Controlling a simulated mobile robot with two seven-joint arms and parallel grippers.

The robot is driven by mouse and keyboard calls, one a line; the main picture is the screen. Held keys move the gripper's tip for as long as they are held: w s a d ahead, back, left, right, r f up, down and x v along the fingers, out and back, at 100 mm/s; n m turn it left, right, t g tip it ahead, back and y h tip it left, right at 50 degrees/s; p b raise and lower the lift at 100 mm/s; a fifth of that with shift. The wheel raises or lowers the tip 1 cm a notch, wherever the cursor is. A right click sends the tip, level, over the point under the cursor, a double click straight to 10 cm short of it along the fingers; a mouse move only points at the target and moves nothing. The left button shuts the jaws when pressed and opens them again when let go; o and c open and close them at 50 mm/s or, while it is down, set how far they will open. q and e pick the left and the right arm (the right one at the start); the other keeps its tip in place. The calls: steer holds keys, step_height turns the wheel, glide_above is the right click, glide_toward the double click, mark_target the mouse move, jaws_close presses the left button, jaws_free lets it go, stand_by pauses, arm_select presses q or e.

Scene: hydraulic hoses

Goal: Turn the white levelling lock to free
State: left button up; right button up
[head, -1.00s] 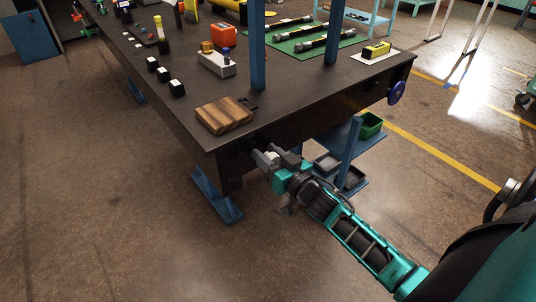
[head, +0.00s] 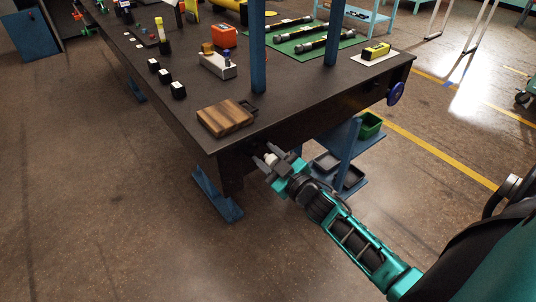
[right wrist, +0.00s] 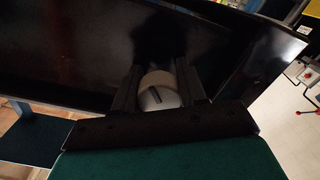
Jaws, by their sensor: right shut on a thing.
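The white levelling lock (head: 270,158) is a small round knob low on the dark end face of the workbench. In the right wrist view the lock (right wrist: 158,97) shows a white face with a dark slanted line across it. My right gripper (head: 267,161) is at the bench edge with its fingers on both sides of the lock. In the right wrist view the right gripper (right wrist: 158,88) is shut on the lock. The part of the lock nearest the bench lies in shadow. My left gripper is not in view.
The dark workbench (head: 300,95) carries a wooden block (head: 225,117), several small black-and-white blocks and a green mat (head: 318,38) with hoses. A blue handwheel (head: 396,93) sits at its right corner. A blue bench leg (head: 215,193) stands left of my gripper. The floor in front is clear.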

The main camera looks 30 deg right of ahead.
steer(key=n, duration=0.6)
steer(key=shift+f, duration=0.1)
steer(key=shift+n, duration=1)
steer(key=shift+n+b, duration=0.35)
steer(key=shift+n, duration=0.95)
steer(key=o, duration=1.1)
steer(key=shift+c, duration=0.2)
